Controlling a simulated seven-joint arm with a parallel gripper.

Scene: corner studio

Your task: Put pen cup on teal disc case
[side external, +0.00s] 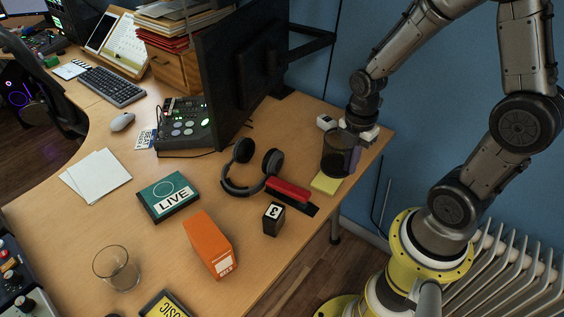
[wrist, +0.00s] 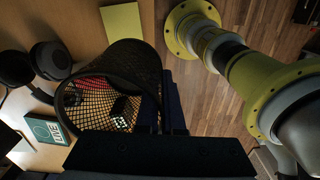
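The pen cup is a dark mesh cup (side external: 335,158) near the desk's right edge, beside a yellow note pad. In the wrist view the mesh cup (wrist: 118,62) fills the middle, its opening toward the camera. My gripper (side external: 352,140) is at the cup's upper right side. In the wrist view a dark finger (wrist: 172,108) lies along the cup's right wall; whether the fingers are closed on the wall is hidden. The teal disc case (side external: 160,190), labelled LIVE, lies flat on the desk at left, apart from the cup; it also shows in the wrist view (wrist: 42,128).
Headphones (side external: 238,178), a red stapler-like object (side external: 288,190) and a black cube (side external: 273,220) lie between cup and case. An orange box (side external: 207,243) and a glass (side external: 117,270) stand nearer the front. A monitor (side external: 240,75) stands behind. The yellow note pad (side external: 326,184) is beside the cup.

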